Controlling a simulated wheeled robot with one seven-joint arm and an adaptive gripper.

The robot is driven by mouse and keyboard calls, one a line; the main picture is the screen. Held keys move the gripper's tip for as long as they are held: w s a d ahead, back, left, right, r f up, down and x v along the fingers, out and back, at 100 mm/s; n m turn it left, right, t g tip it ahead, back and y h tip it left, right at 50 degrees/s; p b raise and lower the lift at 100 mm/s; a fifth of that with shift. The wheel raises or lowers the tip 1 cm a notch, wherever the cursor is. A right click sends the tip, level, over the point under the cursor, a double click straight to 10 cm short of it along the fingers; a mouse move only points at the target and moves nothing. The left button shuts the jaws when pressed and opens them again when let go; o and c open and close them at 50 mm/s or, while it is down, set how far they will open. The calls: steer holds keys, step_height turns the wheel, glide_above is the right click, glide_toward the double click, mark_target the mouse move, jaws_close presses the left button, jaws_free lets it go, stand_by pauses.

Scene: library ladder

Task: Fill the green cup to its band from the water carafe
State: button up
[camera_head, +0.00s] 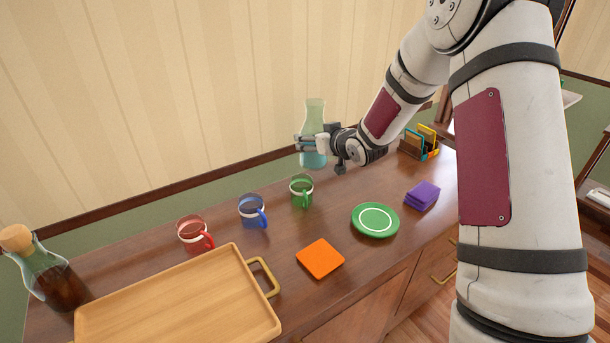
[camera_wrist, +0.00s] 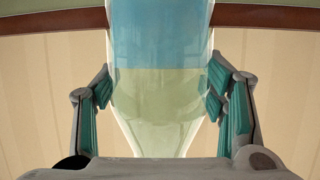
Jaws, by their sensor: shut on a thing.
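My gripper (camera_head: 312,144) is shut on the water carafe (camera_head: 314,112), a clear glass vessel with blue water in its lower part. It is held upright, apparently above the counter, behind and a little right of the green cup. In the wrist view the carafe (camera_wrist: 160,95) stands between the two fingers of my gripper (camera_wrist: 160,100), and the picture is upside down, with the water at the top. The green cup (camera_head: 301,187) stands upright on the counter, with a pale band near its rim and a green handle. Its water level cannot be made out.
A blue cup (camera_head: 250,211) and a red cup (camera_head: 191,233) stand left of the green cup. A wooden tray (camera_head: 180,310), a corked dark-liquid carafe (camera_head: 45,275), an orange square (camera_head: 320,259), a green plate (camera_head: 362,216), purple cloths (camera_head: 422,195) and a small rack (camera_head: 418,146) share the counter.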

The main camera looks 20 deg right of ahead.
steer(key=w+d+f+n+y, duration=0.1)
steer(key=w+d+f, duration=0.2)
steer(key=d+f, duration=0.2)
step_height(320, 180, down, 3)
steer(key=shift+b, duration=0.35)
steer(key=n+t+h+b, duration=0.1)
steer(key=n+t+b, duration=0.1)
steer(key=n+b, duration=0.1)
steer(key=n+t+b, duration=0.2)
steer(key=n+b, duration=0.1)
steer(key=n, duration=0.1)
steer(key=shift+h, duration=0.4)
stand_by(0.8)
steer(key=shift+w+d+f+n+t+b, duration=0.1)
steer(key=shift+d+f+n+t+b, duration=0.15)
steer(key=shift+n+b, duration=0.4)
steer(key=shift+w+d+f+n+t+b, duration=0.15)
steer(key=shift+f+n+t+b, duration=0.2)
steer(key=shift+n+b, duration=0.25)
stand_by(0.9)
steer(key=shift+d+r+n+t, duration=0.1)
steer(key=shift+r+n+t, duration=0.3)
steer(key=shift+r+n, duration=0.4)
stand_by(0.5)
steer(key=shift+s+a+r+n+t+y+b, duration=0.25)
steer(key=shift+a+r+n+t+y+b, duration=0.1)
steer(key=shift+r+n+b, duration=0.35)
stand_by(0.9)
